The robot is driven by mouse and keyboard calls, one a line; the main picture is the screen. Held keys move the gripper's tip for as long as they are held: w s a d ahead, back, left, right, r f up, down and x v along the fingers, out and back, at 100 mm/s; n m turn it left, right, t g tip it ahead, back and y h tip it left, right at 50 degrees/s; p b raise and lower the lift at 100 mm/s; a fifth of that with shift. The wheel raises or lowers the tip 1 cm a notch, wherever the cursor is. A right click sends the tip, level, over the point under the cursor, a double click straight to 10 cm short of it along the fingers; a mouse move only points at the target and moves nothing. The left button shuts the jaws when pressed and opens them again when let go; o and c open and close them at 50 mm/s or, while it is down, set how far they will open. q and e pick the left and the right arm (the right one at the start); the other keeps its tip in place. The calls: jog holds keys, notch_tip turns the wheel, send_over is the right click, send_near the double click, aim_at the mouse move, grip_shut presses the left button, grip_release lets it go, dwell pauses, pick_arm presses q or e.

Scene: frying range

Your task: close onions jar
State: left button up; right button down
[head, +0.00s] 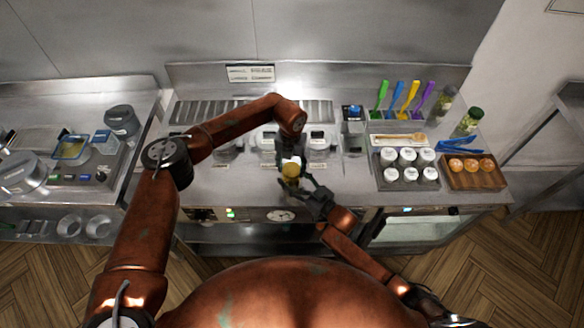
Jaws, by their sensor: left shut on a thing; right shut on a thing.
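A small jar with yellowish contents (291,174) is above the front of the counter, in the middle of the head view. My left gripper (289,154) reaches down to the jar's top from behind and is shut on what seems to be its pale lid (291,161). My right gripper (297,188) comes from the front right and is shut on the jar's body. The fingers hide part of the jar and lid. I cannot tell whether the lid sits fully on the jar.
Several containers with pale labels (320,140) stand behind the jar. To the right are white-capped shakers (407,158), a wooden tray of round orange-brown items (484,181), coloured utensils (398,97) and blue tongs (460,144). Bare counter (225,183) shows to the left.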

pick_arm(q)
jog(key=m, duration=0.4)
jog(key=shift+w+a, duration=0.1)
jog(key=m, duration=0.6)
jog(key=shift+w+a, duration=0.1)
jog(key=shift+w, duration=0.05)
jog(key=m, duration=0.5)
jog(key=shift+w+m, duration=0.2)
jog(key=shift+m, duration=0.2)
jog(key=m, duration=0.3)
jog(key=shift+m, duration=0.4)
jog(key=m, duration=0.6)
jog(key=shift+w, duration=0.2)
jog(key=m, duration=0.5)
jog(key=shift+d+m, duration=0.3)
jog(key=shift+m, duration=0.1)
jog(key=m, duration=0.4)
jog(key=shift+d, duration=0.1)
jog(key=m, duration=0.3)
jog(key=shift+m, duration=0.3)
jog(key=o, duration=0.9)
jog(key=shift+f, duration=0.1)
